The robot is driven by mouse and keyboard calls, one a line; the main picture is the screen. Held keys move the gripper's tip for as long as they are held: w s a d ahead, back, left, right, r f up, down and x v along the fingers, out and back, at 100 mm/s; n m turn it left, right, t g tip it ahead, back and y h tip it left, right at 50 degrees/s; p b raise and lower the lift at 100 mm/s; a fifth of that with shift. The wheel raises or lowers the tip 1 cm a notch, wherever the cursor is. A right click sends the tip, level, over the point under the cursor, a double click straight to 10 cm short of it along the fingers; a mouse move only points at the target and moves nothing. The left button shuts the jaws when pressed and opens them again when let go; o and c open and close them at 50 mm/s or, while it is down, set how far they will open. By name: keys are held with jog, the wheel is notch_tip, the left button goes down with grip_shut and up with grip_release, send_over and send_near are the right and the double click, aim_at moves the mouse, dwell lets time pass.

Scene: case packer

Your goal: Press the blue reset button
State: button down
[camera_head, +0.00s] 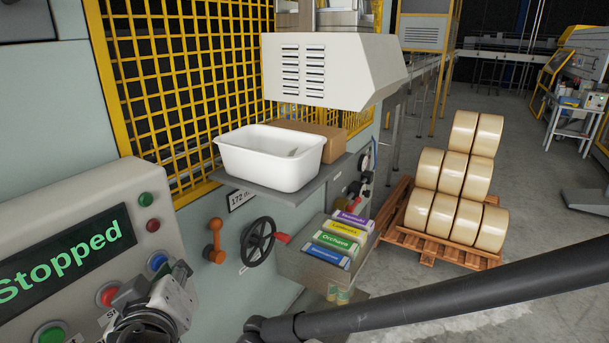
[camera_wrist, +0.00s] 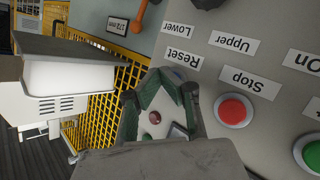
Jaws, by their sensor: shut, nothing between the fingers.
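The blue button (camera_head: 158,261) is on the sloped grey control panel (camera_head: 75,195), below a red lamp (camera_head: 153,225), in the head view. My gripper (camera_head: 180,270) is shut and empty, with its tip just right of and slightly below the button in that picture. I cannot tell whether they touch. In the wrist view, my gripper (camera_wrist: 167,82) is in front of the panel beside the upside-down "Reset" label (camera_wrist: 183,57). The blue button is not visible there; the fingers seem to cover it.
A red button (camera_head: 108,295), labelled Stop in the wrist view, and a green button (camera_head: 50,335) are close by. The screen (camera_head: 65,253) reads "Stopped". An orange lever (camera_head: 215,240) and black handwheel (camera_head: 258,240) are right of the panel. A white tub (camera_head: 270,160) sits on a shelf.

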jog(key=shift+s+d, duration=0.3)
jog(key=shift+d, duration=0.3)
jog(key=shift+d, duration=0.1)
jog(key=d, duration=0.1)
jog(key=s+d+p, duration=0.1)
jog(key=d, duration=0.1)
jog(key=s+d+p, duration=0.1)
jog(key=shift+s+d, duration=0.1)
jog(key=shift+d, duration=0.05)
dwell(0.7)
